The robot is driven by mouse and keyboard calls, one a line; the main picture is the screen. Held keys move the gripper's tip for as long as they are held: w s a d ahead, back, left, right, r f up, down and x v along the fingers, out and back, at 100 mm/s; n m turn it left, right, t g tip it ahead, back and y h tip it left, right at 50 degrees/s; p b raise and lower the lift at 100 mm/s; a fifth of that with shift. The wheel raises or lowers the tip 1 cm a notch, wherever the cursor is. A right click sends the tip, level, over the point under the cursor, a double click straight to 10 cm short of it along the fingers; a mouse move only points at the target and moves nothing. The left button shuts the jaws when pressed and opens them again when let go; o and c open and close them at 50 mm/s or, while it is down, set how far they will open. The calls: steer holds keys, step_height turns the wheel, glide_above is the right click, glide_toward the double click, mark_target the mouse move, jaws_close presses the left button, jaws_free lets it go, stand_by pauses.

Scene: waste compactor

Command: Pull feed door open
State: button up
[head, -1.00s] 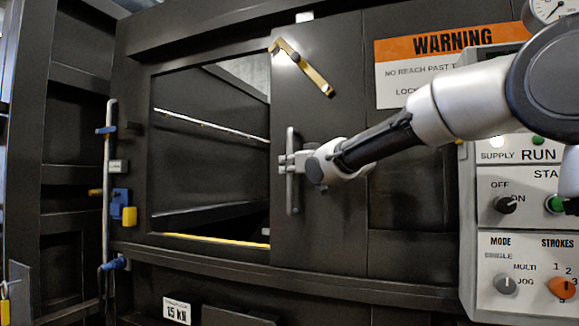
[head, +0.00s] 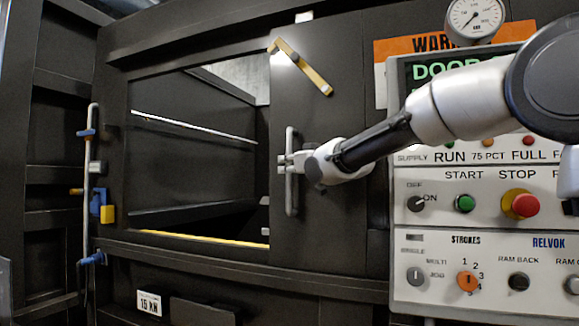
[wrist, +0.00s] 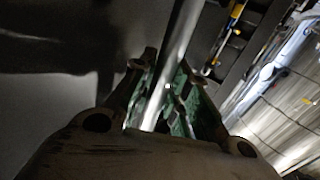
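The feed door (head: 335,215) is a dark panel that stands partly open, with the feed opening (head: 195,175) showing to its left. A grey vertical bar handle (head: 291,200) sits near the door's left edge. My gripper (head: 290,163) is at the middle of this handle. In the wrist view the handle bar (wrist: 184,38) runs between the green-padded fingers of my gripper (wrist: 158,105), which are closed about it. A yellow latch lever (head: 302,68) lies tilted on the door's upper part.
A control panel (head: 440,190) with a red stop button (head: 520,205) and a gauge (head: 476,17) stands to the right, partly behind my arm. A vertical rod with blue fittings (head: 92,180) stands left of the opening. A yellow strip (head: 200,239) lines the opening's lower edge.

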steer(key=o, duration=0.4)
steer(key=shift+o, duration=0.2)
steer(key=v, duration=1.2)
